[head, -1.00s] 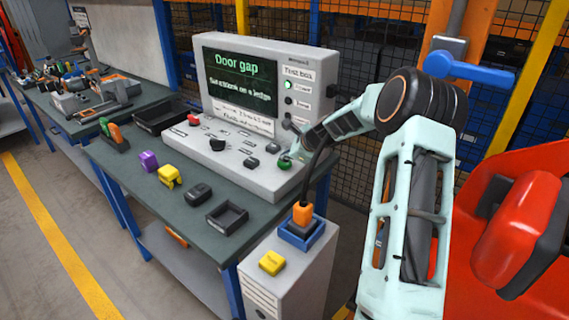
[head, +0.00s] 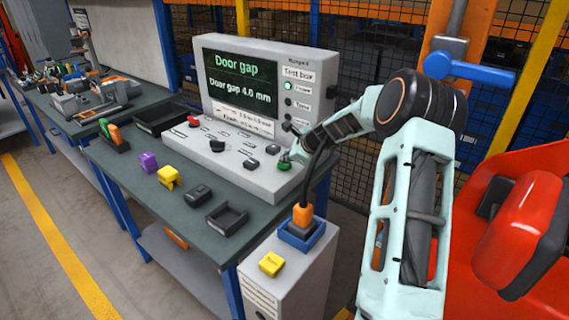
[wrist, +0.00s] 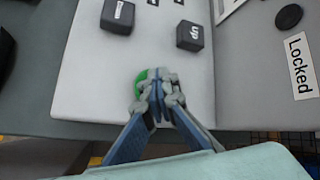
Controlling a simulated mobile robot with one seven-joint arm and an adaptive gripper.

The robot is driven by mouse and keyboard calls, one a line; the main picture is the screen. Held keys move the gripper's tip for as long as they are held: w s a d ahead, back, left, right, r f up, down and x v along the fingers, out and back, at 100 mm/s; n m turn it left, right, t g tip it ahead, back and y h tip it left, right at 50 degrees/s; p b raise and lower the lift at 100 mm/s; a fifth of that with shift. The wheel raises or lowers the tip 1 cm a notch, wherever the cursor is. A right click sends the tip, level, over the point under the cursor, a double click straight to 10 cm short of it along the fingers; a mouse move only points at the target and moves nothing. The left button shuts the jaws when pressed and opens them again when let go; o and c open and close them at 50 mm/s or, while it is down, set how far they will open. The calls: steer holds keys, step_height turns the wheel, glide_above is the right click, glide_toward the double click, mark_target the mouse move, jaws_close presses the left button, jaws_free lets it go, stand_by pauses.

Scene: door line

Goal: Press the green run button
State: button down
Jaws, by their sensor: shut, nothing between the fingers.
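The green run button (head: 284,166) is at the near right corner of the test box's sloped panel. In the wrist view the green button (wrist: 141,80) shows just left of and beneath my fingertips, which hide most of it. My gripper (wrist: 157,84) is shut and empty, its tips at the button. I cannot tell how far the button is pressed in. The test box (head: 262,178) stands on the bench, and its screen (head: 240,84) reads "Door gap" and "Door gap 4.0 mm".
Dark keys (wrist: 190,36) sit on the panel beyond my fingers, beside a "Locked" label (wrist: 302,65). A red button (head: 193,121) is at the panel's left. Purple (head: 148,161) and yellow (head: 169,176) pieces and an open tray (head: 227,217) lie on the bench. An orange plug (head: 302,215) stands near my arm.

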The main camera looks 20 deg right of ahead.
steer(key=shift+r+p, duration=0.35)
steer(key=shift+r, duration=0.35)
steer(key=shift+r+p, duration=1.8)
steer(key=shift+r, duration=0.75)
step_height(320, 180, up, 9)
steer(key=p, duration=0.7)
glide_above(286, 165)
steer(key=shift+f+b, duration=0.1)
steer(key=shift+b, duration=0.2)
